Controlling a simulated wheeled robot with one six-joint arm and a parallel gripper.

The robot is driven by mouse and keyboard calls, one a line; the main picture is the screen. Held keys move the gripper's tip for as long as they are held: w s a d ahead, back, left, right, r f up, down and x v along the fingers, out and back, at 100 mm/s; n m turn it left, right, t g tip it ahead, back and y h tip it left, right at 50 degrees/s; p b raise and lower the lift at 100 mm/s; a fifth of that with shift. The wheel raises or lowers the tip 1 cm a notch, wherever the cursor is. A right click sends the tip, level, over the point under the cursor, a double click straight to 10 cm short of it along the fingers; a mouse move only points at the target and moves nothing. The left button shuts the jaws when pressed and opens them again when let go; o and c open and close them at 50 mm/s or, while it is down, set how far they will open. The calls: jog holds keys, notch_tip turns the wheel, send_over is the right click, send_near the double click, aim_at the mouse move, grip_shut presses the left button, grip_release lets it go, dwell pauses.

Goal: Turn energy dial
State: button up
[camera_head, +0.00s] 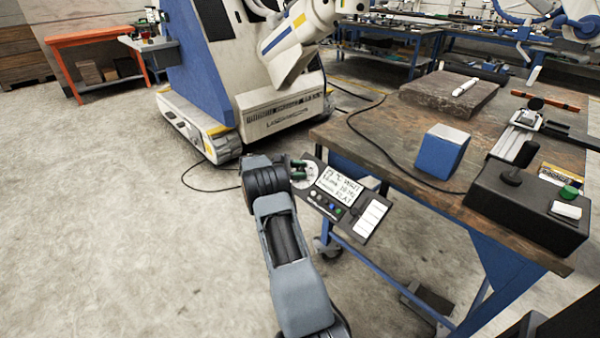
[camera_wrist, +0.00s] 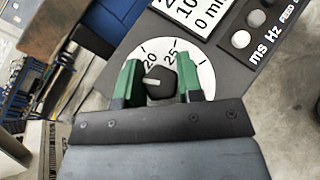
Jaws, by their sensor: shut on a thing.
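The energy dial (camera_wrist: 161,84) is a black knob with a pale pointer mark, set on a white round scale (camera_wrist: 203,66) that shows 20 and 25. The pointer mark lies toward the left of the knob in the wrist view. My gripper (camera_wrist: 160,76) has its green fingers on either side of the knob and is shut on it. The dial sits at the left end of a dark control panel (camera_head: 327,211). In the head view my gripper (camera_head: 298,170) covers most of the dial, and the knob is hidden.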

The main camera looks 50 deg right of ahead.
jog(key=shift+m+g+y, duration=0.3)
jog(key=shift+m+y, duration=0.2)
jog(key=shift+m, duration=0.1)
jog(key=o, duration=0.9)
jog(key=shift+o, duration=0.2)
